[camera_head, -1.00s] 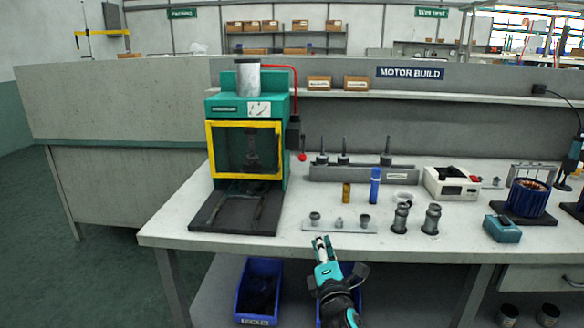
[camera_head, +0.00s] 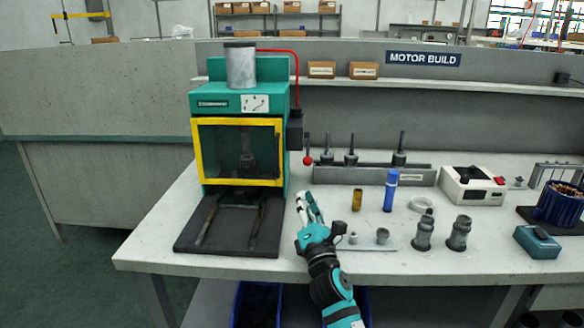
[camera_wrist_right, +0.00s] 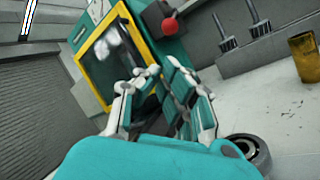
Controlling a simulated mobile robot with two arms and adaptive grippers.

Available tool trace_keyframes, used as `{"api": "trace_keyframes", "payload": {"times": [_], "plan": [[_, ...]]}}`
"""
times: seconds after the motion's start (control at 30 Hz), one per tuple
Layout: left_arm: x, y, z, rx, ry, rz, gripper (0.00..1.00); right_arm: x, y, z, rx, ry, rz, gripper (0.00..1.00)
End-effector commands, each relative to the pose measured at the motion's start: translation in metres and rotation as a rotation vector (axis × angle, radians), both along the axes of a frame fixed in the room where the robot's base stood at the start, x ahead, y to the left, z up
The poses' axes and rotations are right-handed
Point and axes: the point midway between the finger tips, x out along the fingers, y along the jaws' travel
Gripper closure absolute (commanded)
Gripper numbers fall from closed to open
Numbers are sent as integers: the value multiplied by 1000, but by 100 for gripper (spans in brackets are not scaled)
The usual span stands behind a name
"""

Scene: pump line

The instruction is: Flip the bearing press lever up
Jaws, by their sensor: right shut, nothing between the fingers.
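The teal bearing press (camera_head: 240,108) with a yellow-framed front window stands at the left of the bench. Its lever has a red ball knob (camera_head: 307,160), which hangs low beside the black box (camera_head: 295,133) on the press's right side. The knob also shows at the top of the right wrist view (camera_wrist_right: 168,25), ahead of the fingers. My right gripper (camera_head: 309,195) is shut and empty. It is in front of and below the knob, apart from it, above the bench beside the press base. My left gripper is not in view.
A grey rack (camera_head: 370,174) with upright tools stands right of the knob. A brass cylinder (camera_head: 357,200) and a blue bottle (camera_head: 390,190) stand in front of it. Small metal parts (camera_head: 383,236) sit near my right wrist. A red hose (camera_head: 297,75) runs down above the black box.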

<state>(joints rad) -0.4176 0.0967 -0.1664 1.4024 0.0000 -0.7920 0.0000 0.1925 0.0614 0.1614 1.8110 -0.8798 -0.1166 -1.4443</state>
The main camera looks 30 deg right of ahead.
Motion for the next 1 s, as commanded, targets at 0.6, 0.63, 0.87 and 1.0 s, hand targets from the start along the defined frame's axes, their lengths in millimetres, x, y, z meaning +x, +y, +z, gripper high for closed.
{"api": "trace_keyframes", "payload": {"times": [0.6,0.63,0.87,1.0], "plan": [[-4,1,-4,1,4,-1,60,29,-8,12,1,-1,0,100],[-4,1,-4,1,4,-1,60,34,-9,15,2,-3,0,100],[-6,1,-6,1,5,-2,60,71,-19,29,2,-1,-1,100],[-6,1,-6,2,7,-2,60,84,-22,33,2,0,1,100]]}}
